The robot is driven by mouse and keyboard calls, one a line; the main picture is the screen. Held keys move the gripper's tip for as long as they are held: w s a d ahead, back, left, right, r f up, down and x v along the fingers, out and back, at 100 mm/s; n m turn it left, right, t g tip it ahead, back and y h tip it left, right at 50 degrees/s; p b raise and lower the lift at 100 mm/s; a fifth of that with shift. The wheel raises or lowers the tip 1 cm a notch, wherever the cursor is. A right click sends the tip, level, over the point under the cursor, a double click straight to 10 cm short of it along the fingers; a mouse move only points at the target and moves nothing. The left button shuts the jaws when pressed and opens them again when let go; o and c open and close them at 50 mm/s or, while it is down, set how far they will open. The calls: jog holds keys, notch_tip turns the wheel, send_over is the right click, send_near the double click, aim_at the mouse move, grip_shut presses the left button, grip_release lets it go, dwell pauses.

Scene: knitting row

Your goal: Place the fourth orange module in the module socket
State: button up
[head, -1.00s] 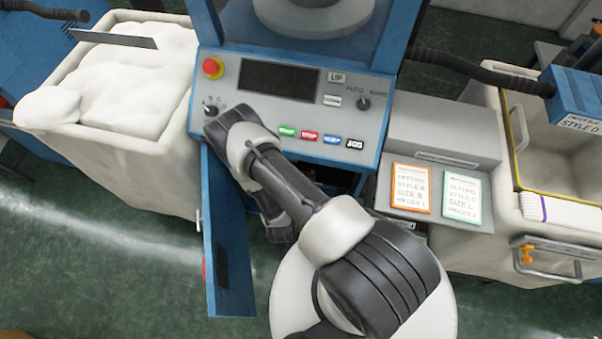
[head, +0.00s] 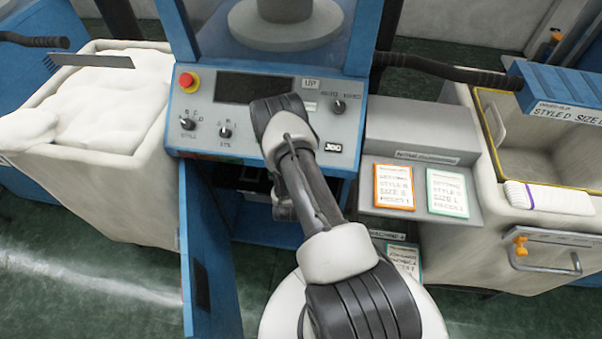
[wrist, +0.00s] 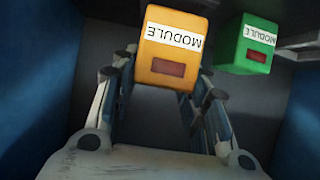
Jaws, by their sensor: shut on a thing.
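In the wrist view an orange module (wrist: 175,45) with a white MODULE label and a dark red window sits between the two fingers of my gripper (wrist: 168,68). The gripper is shut on it. A green module (wrist: 248,45) with the same kind of label is just to the right, apart from the orange one. In the head view my arm reaches down to the open cabinet (head: 262,228) under the control panel, and it hides the module. I cannot make out the module socket in either view.
The blue cabinet door (head: 198,250) hangs open on the left. The control panel (head: 205,148) with its knobs and red button is above the opening. Setting cards (head: 393,187) lie on a grey shelf to the right. Blue walls flank the wrist view closely.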

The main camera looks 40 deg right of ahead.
jog(key=shift+w+d, duration=0.75)
jog(key=shift+d, duration=0.05)
jog(key=shift+w+d+b, duration=0.35)
jog(key=shift+d, duration=0.05)
jog(key=shift+f+b, duration=0.8)
jog(key=shift+f, duration=0.95)
jog(key=shift+s, duration=0.1)
jog(key=shift+f, duration=0.15)
jog(key=o, duration=1.1)
